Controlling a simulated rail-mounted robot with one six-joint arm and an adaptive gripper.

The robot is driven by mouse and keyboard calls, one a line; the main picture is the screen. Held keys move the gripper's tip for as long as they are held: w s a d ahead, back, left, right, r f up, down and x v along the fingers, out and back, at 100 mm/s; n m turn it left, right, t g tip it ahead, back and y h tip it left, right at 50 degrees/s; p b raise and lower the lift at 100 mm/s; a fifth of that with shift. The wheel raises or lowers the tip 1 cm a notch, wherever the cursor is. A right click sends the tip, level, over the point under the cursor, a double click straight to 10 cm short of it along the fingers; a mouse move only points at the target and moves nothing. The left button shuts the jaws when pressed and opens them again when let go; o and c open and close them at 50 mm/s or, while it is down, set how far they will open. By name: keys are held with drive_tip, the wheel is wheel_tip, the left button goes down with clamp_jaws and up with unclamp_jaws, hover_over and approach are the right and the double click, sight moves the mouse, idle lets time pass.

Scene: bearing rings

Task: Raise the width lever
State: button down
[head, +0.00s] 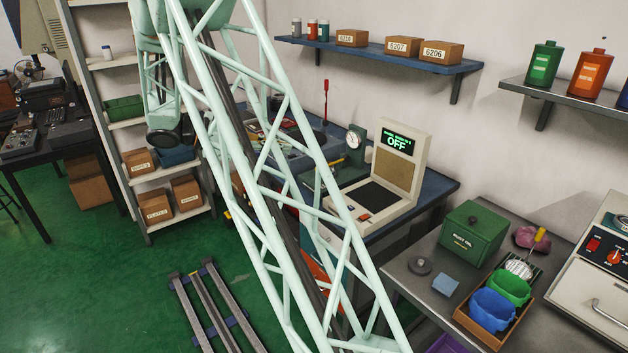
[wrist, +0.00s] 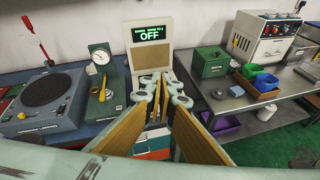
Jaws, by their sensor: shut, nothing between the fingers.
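A lever with a red handle (head: 326,86) stands upright on the blue workbench in the head view. A red-handled rod (wrist: 29,25) also shows at the top left of the wrist view, beside a grey machine with a dark disc (wrist: 46,90). I cannot read a width label on either, so I cannot tell which lever is the width lever. My gripper (wrist: 161,88) shows in the wrist view, pale green with wooden pads. It is shut and empty, in front of the display unit (wrist: 151,38) and right of the grey machine, apart from the red rod.
A dial gauge stand (head: 354,143) stands left of the display unit reading OFF (head: 396,150). A green box (head: 472,238) and a wooden tray with blue and green bowls stand on the right table. My arm's lattice links cover the middle of the head view.

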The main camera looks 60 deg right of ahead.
drive_tip(key=w+d+f+n+h, duration=0.2)
drive_tip(key=w+d+f+n, duration=0.15)
drive_tip(key=d+f, duration=0.35)
drive_tip(key=w+d+f+n+h, duration=0.2)
drive_tip(key=w+d+f+h, duration=0.1)
drive_tip(key=w+d+f, duration=0.3)
drive_tip(key=w+d+f+n+t+h, duration=0.1)
drive_tip(key=d+f+n, duration=0.1)
drive_tip(key=f, duration=0.7)
drive_tip(key=w+d+f+n+t+h, duration=0.1)
drive_tip(key=d+f, duration=0.4)
drive_tip(key=f, duration=0.5)
drive_tip(key=n+h, duration=0.1)
drive_tip(key=n, duration=0.1)
drive_tip(key=shift+d+n+t, duration=0.2)
drive_tip(key=shift+n+t, duration=0.15)
drive_tip(key=shift+t, duration=0.05)
drive_tip(key=shift+d, duration=0.15)
drive_tip(key=shift+b+x, duration=0.35)
drive_tip(key=shift+x, duration=4.5)
drive_tip(key=shift+r, duration=0.35)
